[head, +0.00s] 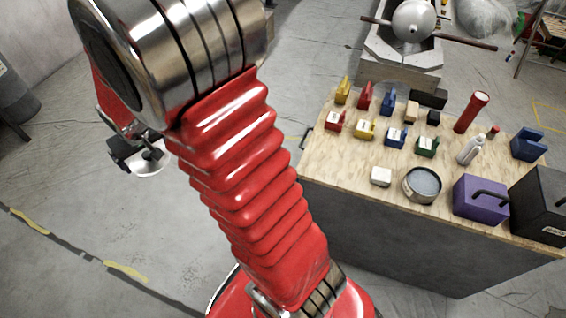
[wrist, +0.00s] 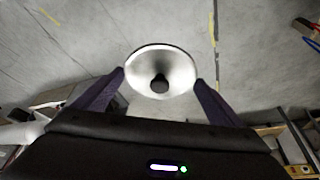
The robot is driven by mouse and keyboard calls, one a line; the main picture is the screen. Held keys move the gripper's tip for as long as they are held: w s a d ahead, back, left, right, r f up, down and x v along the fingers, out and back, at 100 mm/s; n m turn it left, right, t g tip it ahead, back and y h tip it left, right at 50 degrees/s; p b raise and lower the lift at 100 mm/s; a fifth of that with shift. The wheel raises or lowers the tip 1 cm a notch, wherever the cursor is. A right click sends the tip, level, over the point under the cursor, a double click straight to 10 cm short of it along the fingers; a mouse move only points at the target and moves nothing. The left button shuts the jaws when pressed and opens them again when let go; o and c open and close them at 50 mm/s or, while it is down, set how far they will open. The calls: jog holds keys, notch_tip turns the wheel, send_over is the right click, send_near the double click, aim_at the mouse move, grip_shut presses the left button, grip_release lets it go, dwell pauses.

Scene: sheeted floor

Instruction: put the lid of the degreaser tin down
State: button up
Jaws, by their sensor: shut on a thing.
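The lid (wrist: 177,68) is a round pale metal disc with a dark knob, held between the two fingers of my gripper (wrist: 160,80) in the wrist view. In the head view the lid (head: 150,167) hangs at the left, above the floor and well away from the workbench. My gripper (head: 128,154) there is partly hidden behind my red arm. A round open tin (head: 408,194) with grey-blue contents, apparently the degreaser tin, stands near the front edge of the bench. No lid is on it.
The wooden workbench top (head: 335,165) carries several small coloured items, a red torch (head: 471,112), a white bottle (head: 471,149), a white block (head: 381,176) and a purple box (head: 480,198). Bare top shows left of the white block. The floor (head: 90,210) under the lid looks clear.

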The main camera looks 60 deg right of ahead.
jog(key=s+d+f+m+g+h, duration=0.2)
jog(key=s+d+m, duration=0.5)
jog(key=d, duration=0.6)
jog(key=s+d+f+m+g+h, duration=0.1)
jog(key=s+d+m, duration=0.55)
jog(key=d, duration=0.65)
jog(key=s+d+m+g, duration=0.1)
jog(key=s+d+m, duration=0.3)
jog(key=s, duration=0.6)
jog(key=s+d+f+m+g+y, duration=0.1)
jog(key=s+d+m, duration=0.3)
jog(key=s, duration=0.6)
jog(key=s+d+m+g, duration=0.3)
jog(key=s+d+m, duration=0.1)
jog(key=s, duration=0.6)
jog(key=shift+s+d+f+y, duration=0.3)
jog(key=shift+d+f, duration=0.05)
jog(key=shift+d, duration=0.45)
jog(key=shift+f+m, duration=0.1)
jog(key=shift+m, duration=0.15)
jog(key=shift+f, duration=3)
jog(key=shift+f, duration=1.9)
